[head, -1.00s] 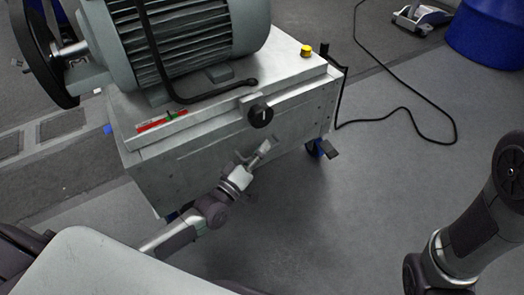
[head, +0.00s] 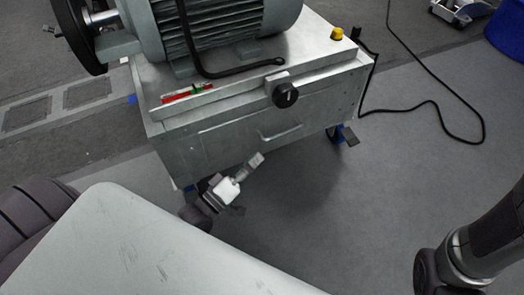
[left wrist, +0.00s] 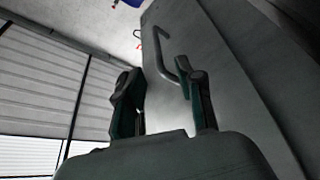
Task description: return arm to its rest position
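My left gripper (head: 254,163) is low in front of the metal cabinet, below and to the left of its drawer handle (head: 279,133). In the left wrist view, its two dark fingers (left wrist: 163,82) stand apart with nothing held between them. The handle also shows in the left wrist view (left wrist: 168,52), beyond the fingers and apart from them. My left forearm is mostly hidden behind a pale part of my body in the head view. My right arm (head: 490,240) comes in at the lower right; its gripper is out of view.
The cabinet (head: 225,145) carries a large grey motor (head: 225,30), a black knob (head: 285,95) and a yellow button (head: 337,33). A black cable (head: 425,70) lies on the floor to the right. Grey floor (head: 350,210) is clear between my arms.

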